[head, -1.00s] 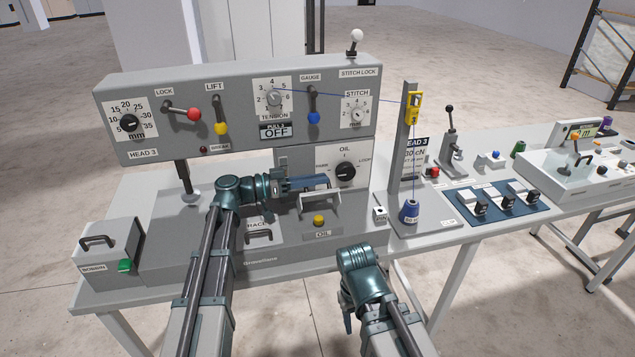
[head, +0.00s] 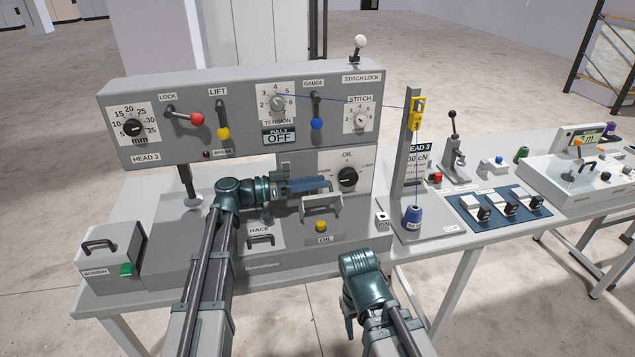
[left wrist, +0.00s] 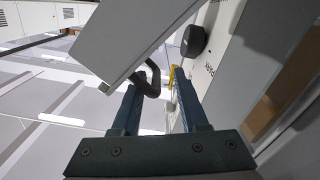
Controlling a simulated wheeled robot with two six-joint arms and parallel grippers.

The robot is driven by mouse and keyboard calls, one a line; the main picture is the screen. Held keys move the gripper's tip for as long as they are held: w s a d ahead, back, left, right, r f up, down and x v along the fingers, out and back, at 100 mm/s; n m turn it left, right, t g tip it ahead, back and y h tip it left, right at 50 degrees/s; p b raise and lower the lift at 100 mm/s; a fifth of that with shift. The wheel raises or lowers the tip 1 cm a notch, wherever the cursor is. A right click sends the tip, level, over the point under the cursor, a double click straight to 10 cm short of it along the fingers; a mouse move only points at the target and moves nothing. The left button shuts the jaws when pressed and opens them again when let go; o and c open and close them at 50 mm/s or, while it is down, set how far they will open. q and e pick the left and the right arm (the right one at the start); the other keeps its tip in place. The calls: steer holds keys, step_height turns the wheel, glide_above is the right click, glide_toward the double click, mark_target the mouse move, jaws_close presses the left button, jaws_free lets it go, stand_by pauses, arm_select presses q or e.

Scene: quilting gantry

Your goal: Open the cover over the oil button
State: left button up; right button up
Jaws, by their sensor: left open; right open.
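The yellow oil button (head: 321,226) sits on the sloped front of the grey machine, above its OIL label. A light grey, bracket-shaped piece (head: 322,208), apparently the cover, stands just behind and above the button. The button shows in front of it. My left gripper (head: 322,185) is open, level, and just above and behind this piece; contact cannot be told. In the left wrist view, my open fingers (left wrist: 160,105) have a dark curved bar (left wrist: 152,79) close to their tips, beside a large grey slab (left wrist: 145,40). My right gripper (head: 348,327) is open, low in front of the table, away from the cover.
The black OIL knob (head: 347,178) is behind my left gripper. The machine's overhanging head (head: 240,145) is above it. The RACE handle (head: 260,240) is left of the button. A post (head: 408,165) with a blue weight (head: 412,215) stands to the right.

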arm_select(q)
steer(key=v, duration=1.3)
steer(key=shift+a, duration=0.15)
